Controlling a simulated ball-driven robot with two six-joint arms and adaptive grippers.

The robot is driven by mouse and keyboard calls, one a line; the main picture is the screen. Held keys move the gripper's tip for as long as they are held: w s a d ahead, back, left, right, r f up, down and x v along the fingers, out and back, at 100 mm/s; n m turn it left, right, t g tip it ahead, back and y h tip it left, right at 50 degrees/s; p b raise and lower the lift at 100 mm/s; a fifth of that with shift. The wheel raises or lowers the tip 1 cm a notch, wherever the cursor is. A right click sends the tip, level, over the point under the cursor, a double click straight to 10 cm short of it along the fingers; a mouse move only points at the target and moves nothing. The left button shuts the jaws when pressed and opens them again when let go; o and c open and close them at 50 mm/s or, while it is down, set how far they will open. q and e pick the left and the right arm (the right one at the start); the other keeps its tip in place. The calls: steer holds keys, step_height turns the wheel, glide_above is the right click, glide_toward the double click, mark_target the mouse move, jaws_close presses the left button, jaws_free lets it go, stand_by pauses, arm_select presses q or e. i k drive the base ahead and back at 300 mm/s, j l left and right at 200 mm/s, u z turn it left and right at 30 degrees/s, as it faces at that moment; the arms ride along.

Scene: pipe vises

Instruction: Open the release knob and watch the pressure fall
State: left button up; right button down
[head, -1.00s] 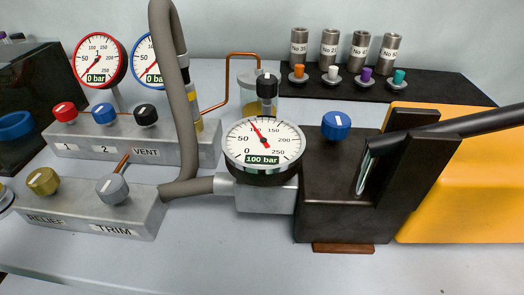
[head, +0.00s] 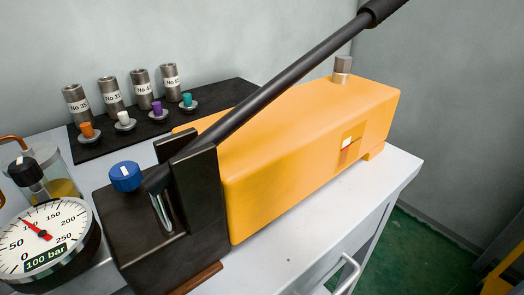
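A blue knob (head: 125,176) with a white mark sits on top of the black pump block (head: 135,225). I cannot tell from its look alone whether it is the release knob. The round white pressure gauge (head: 65,255) is at the lower left, cut by the picture's edge; its red needle points up and left and its display reads 100 bar. A black knob (head: 26,171) stands above the gauge on a clear vessel (head: 60,175) holding yellow liquid. Neither of my grippers is in view.
A long black pump lever (head: 290,90) rises to the upper right over the yellow tank (head: 300,150). Several grey cylinders (head: 142,90) with coloured knobs stand on a black mat (head: 220,95) behind. The white bench (head: 390,175) ends at the right, above green floor.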

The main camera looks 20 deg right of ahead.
mark_target(126, 176)
steer(key=k+l+u, duration=0.55)
steer(key=u, duration=0.15)
steer(key=k+u, duration=0.35)
steer(key=k+l, duration=0.05)
steer(key=k, duration=0.05)
